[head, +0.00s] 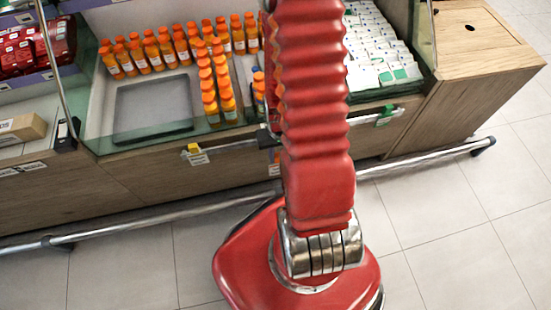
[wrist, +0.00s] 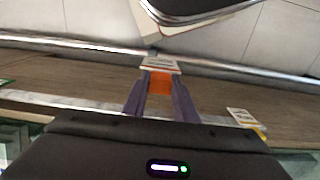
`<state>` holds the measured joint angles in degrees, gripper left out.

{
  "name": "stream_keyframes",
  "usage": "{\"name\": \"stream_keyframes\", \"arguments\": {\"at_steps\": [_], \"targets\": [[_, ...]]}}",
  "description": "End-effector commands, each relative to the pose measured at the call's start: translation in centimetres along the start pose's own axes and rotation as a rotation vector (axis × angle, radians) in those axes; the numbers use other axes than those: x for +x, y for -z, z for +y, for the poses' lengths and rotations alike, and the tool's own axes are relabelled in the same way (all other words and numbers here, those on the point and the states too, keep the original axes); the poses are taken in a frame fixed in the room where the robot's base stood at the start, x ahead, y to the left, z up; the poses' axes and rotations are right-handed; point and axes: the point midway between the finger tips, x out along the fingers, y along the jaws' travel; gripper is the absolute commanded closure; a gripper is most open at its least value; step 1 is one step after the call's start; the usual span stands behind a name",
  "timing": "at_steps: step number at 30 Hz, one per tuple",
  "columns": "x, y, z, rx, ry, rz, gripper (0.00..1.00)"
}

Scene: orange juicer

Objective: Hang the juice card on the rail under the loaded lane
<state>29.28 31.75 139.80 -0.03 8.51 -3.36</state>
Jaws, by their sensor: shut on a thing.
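My gripper (wrist: 160,100) is shut on the orange clip of the juice card (wrist: 160,66), whose white face projects beyond the fingertips in the wrist view. The card is close to the pale rail (wrist: 80,105) on the counter front; I cannot tell whether it touches it. In the head view my arm hides most of the gripper, and only a sliver of the card (head: 274,169) shows beside it, below the rail (head: 236,145). Orange-capped juice bottles (head: 207,85) stand in a lane left of my arm. More bottles (head: 259,88) show partly behind the arm.
A yellow-clipped card (head: 195,154) hangs on the rail to the left, and a green-clipped card (head: 385,115) to the right below white packs (head: 375,45). An empty dark tray (head: 152,105) lies left of the bottles. A metal bumper bar (head: 130,226) runs low along the counter.

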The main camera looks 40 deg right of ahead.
Motion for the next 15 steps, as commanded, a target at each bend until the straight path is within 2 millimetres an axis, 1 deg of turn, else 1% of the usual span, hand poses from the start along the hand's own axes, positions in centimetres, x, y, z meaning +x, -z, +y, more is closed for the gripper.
{"name": "stream_keyframes", "arguments": {"at_steps": [15], "targets": [[0.0,3.0,0.0,-0.001,0.000,0.001,0.96]]}}
